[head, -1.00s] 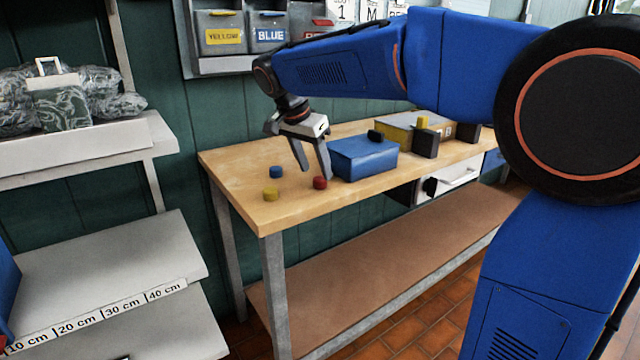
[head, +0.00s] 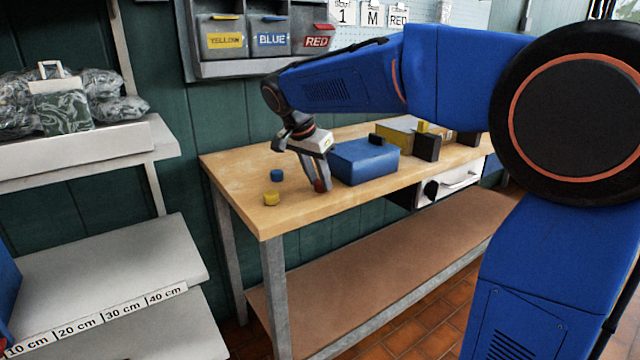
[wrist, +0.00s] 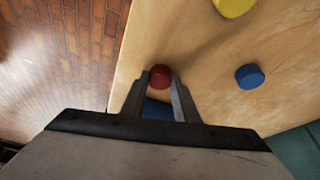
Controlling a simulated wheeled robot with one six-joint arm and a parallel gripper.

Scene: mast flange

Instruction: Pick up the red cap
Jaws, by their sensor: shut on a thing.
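The red cap (wrist: 160,77) is between the two fingertips of my gripper (wrist: 158,84) in the wrist view. In the head view my gripper (head: 320,186) is low at the table top, and the red cap (head: 319,186) shows partly behind a finger. The fingers are shut on the cap. Whether the cap touches the table cannot be told.
A blue cap (head: 277,175) and a yellow cap (head: 271,199) stand on the wooden table (head: 235,163) left of my gripper. A blue box (head: 365,162) is close on the right. Yellow, blue and red labelled bins (head: 272,38) hang on the wall.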

